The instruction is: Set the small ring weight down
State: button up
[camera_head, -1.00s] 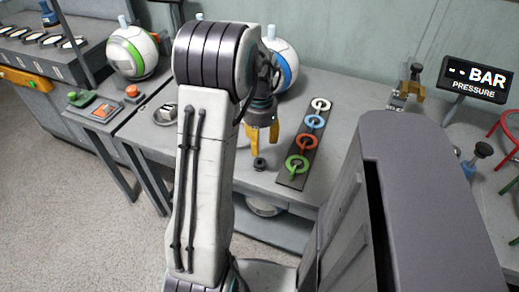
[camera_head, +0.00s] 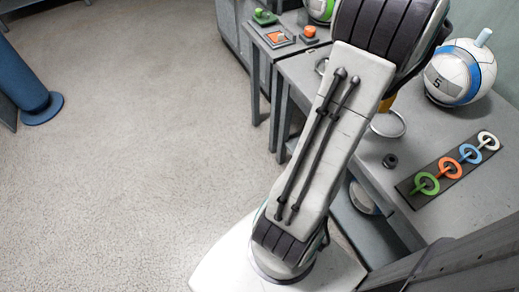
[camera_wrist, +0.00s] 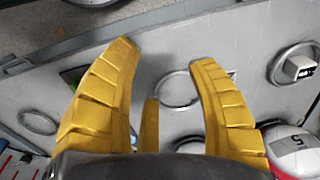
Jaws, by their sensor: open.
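A small dark ring weight (camera_head: 390,160) lies flat on the grey bench (camera_head: 440,122), to the left of the rack strip in the head view. It stands free, and nothing holds it. My gripper (camera_wrist: 165,52) is open and empty, its yellow fingers spread over the bench in the wrist view. A thin pale ring (camera_wrist: 178,90) lies on the surface below and between the fingers. In the head view my arm hides most of the gripper; only a bit of yellow shows above a light metal ring (camera_head: 388,124). I cannot pick out the dark weight in the wrist view.
A dark strip (camera_head: 408,187) with several coloured ring handles lies to the right. A white-and-blue ball (camera_head: 460,74) marked 5 sits behind on the bench. Open floor (camera_head: 130,150) fills the left.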

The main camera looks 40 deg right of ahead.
jog(key=w+a+r+n+t, duration=0.1)
jog(key=w+a+r+n, duration=0.1)
jog(key=w+a+n, duration=0.45)
jog(key=w+a+r+n, duration=0.2)
jog(key=w+a+n, duration=0.2)
jog(key=w+a, duration=0.55)
jog(key=s+a+n+t, duration=0.1)
jog(key=s+a+n, duration=0.2)
jog(key=a, duration=0.7)
jog(key=s+a+n, duration=0.3)
jog(key=a+n, duration=0.4)
jog(key=a, duration=0.3)
jog(key=shift+s+t, duration=0.15)
jog(key=shift+t, duration=0.25)
